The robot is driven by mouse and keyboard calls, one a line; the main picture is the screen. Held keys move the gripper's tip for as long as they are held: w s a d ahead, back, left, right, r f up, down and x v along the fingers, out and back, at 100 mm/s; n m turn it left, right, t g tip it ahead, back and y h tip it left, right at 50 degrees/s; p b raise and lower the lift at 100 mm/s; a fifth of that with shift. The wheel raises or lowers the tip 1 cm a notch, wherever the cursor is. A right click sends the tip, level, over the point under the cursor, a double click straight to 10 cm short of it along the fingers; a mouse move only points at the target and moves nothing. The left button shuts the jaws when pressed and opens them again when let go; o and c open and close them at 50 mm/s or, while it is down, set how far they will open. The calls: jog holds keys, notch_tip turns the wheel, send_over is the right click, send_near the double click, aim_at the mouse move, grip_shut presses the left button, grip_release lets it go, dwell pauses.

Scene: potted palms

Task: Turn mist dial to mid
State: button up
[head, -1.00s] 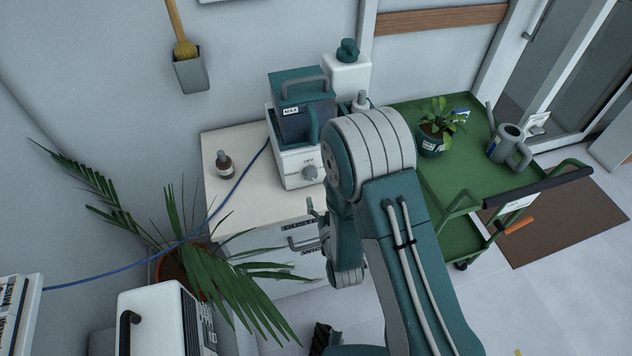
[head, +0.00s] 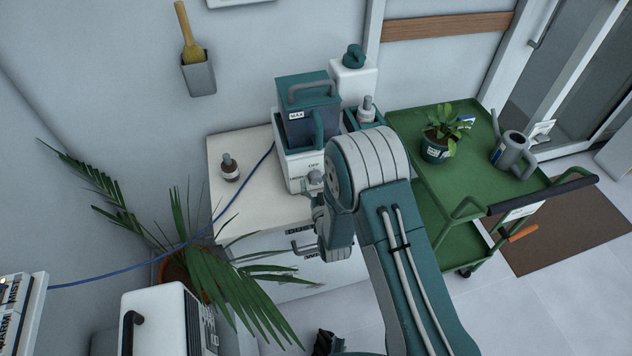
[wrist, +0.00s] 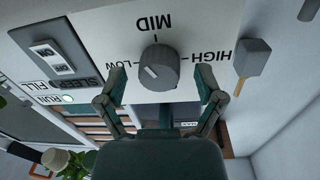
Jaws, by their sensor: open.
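The mister (head: 299,158) is a white box with a teal and dark tank marked MAX, standing on the white cabinet. In the wrist view the dial (wrist: 158,68) appears upside down, with MID above, LOW left and HIGH right. A short white mark sits left of centre on its face, slanting; its exact setting is unclear. My gripper (wrist: 161,84) is open, one finger on each side of the dial, with gaps visible. In the head view my gripper (head: 318,203) is just below the dial, partly hidden.
A green cart (head: 390,190) with a plant (head: 437,148) and watering can (head: 512,153) stands right. A switch panel (wrist: 58,58) is beside the dial.

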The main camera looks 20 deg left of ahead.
jog(key=shift+w, duration=0.1)
jog(key=c, duration=1.1)
jog(key=shift+c, duration=0.2)
jog(key=m, duration=0.5)
jog(key=shift+r+m, duration=0.1)
jog(key=shift+m, duration=0.2)
jog(key=o, duration=1.1)
jog(key=shift+o, duration=0.2)
